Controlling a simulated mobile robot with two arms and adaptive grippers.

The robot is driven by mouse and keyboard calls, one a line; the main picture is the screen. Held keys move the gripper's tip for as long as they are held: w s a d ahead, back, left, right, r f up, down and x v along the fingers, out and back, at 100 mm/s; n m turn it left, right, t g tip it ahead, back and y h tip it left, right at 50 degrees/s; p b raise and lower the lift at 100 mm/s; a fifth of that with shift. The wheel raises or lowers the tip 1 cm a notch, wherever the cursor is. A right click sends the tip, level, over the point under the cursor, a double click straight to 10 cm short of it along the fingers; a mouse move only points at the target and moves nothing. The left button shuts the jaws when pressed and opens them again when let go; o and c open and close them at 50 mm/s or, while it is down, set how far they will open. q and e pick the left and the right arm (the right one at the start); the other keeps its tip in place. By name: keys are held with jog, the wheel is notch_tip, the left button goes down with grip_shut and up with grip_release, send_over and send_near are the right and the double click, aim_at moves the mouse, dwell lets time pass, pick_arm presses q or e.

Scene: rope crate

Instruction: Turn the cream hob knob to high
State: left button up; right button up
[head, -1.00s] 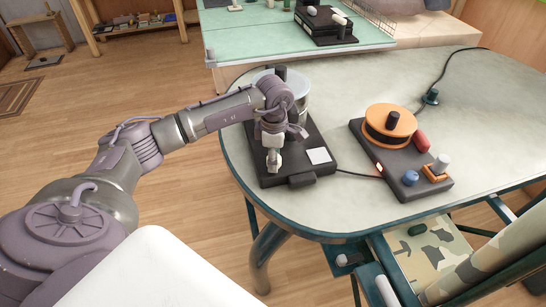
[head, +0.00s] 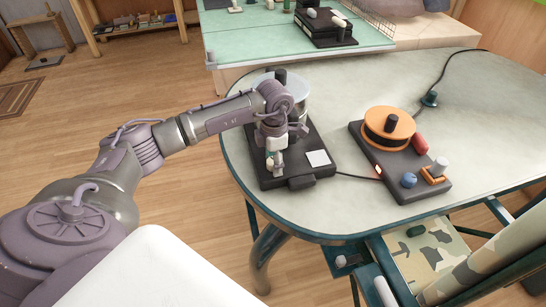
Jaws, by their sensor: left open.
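My left gripper (head: 277,163) points down over the front part of a black hob unit (head: 298,183) on the left of the table. Its fingers are open. A small cream piece, which looks like the cream knob (head: 269,164), shows right at the fingertips. The fingers partly cover it, so I cannot tell its turn angle or whether they touch it. A pale square (head: 317,158) lies on the unit to the right of the fingers. A pale round pot or disc (head: 295,88) at the back is partly hidden by my wrist. My right gripper is not in view.
To the right stands a second black unit (head: 400,165) with an orange disc (head: 388,128), red cylinder (head: 420,144), blue knob (head: 408,180) and white knob (head: 440,164). A dark cable links the units. A camouflage-patterned chair (head: 430,250) stands in front. The table's middle back is clear.

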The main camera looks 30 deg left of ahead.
pick_arm(q)
jog(key=shift+n, duration=0.6)
jog(key=m+b, duration=0.1)
jog(key=m, duration=0.1)
jog(key=shift+f+m+b, duration=0.2)
jog(key=shift+m+b, duration=0.1)
jog(key=shift+b, duration=0.05)
jog(key=m+b, duration=0.1)
jog(key=m, duration=0.1)
jog(key=shift+m, duration=0.4)
jog(key=shift+r+m, duration=0.2)
jog(key=shift+m, duration=0.1)
grip_shut()
jog(key=shift+o, duration=0.2)
grip_release()
